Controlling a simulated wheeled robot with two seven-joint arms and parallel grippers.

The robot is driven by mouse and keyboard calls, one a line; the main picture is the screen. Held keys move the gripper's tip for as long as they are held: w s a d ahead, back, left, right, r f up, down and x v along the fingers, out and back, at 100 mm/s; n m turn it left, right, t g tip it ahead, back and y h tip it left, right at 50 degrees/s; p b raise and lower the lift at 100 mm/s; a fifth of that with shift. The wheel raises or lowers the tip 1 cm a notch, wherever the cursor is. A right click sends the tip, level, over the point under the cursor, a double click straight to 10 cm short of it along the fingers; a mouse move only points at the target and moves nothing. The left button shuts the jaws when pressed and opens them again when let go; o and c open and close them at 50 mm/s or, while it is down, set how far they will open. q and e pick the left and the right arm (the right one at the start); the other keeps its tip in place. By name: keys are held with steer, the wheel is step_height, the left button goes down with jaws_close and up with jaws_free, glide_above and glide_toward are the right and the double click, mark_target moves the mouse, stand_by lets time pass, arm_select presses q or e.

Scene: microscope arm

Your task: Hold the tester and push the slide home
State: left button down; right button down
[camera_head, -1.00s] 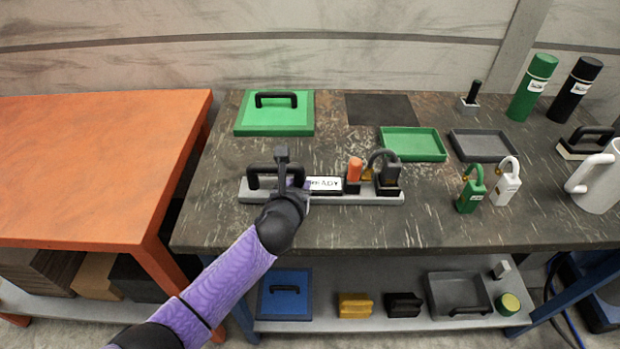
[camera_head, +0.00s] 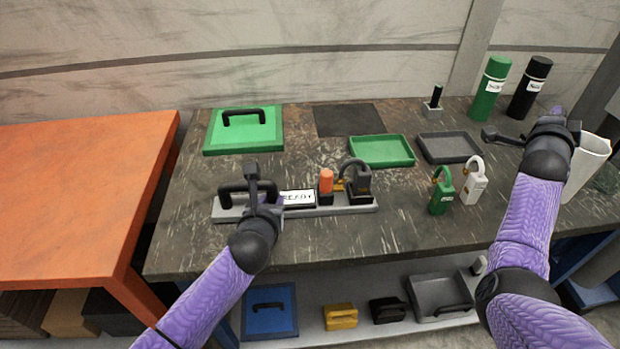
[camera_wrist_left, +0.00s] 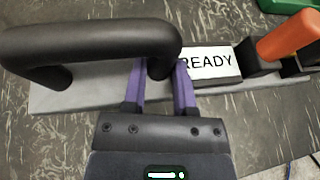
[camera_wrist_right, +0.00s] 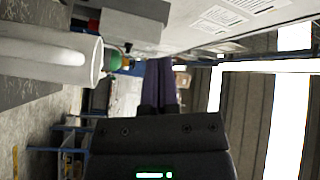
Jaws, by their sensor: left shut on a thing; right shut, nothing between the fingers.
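The tester is a long grey base (camera_head: 330,210) with a black bar handle (camera_head: 232,188) at its left end, on the dark table. A label reading READY (camera_head: 297,197) sits mid-base. Right of it stand an orange knob (camera_head: 326,181), seemingly the slide's, and a dark shackled block (camera_head: 358,182). The left wrist view also shows the orange knob (camera_wrist_left: 290,36). My left gripper (camera_wrist_left: 160,78) is shut on the handle's right post. My right gripper (camera_head: 558,114) is shut and empty, raised over the table's right side near a white mug (camera_head: 588,160).
Green (camera_head: 440,192) and white (camera_head: 474,182) padlocks stand between tester and right arm. Behind are a green tray (camera_head: 381,151), a grey tray (camera_head: 448,148), a green lidded box (camera_head: 220,140) and two bottles (camera_head: 491,90). Bare tabletop lies in front of the tester.

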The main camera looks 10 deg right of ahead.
arm_select(q)
steer(key=shift+r, duration=0.15)
arm_select(e)
steer(key=w+a+n+y, duration=0.5)
steer(key=w+a, duration=0.3)
steer(key=a, duration=0.5)
arm_select(q)
steer(key=shift+d, duration=0.1)
arm_select(e)
steer(key=n+g+y, duration=0.5)
steer(key=n+y, duration=0.1)
steer(key=n, duration=0.7)
glide_above(319, 186)
steer(key=a, duration=0.3)
step_height(319, 186, down, 3)
steer(key=s+a+f+n+g+h, duration=0.2)
steer(key=s+a+n+g, duration=0.15)
steer(key=s, duration=0.35)
steer(key=shift+n+t+h, duration=0.25)
steer(key=shift+n+h, duration=0.15)
steer(key=shift+n, duration=0.15)
steer(key=x, duration=1)
steer(key=shift+d+r, duration=0.1)
steer(key=shift+d, duration=0.15)
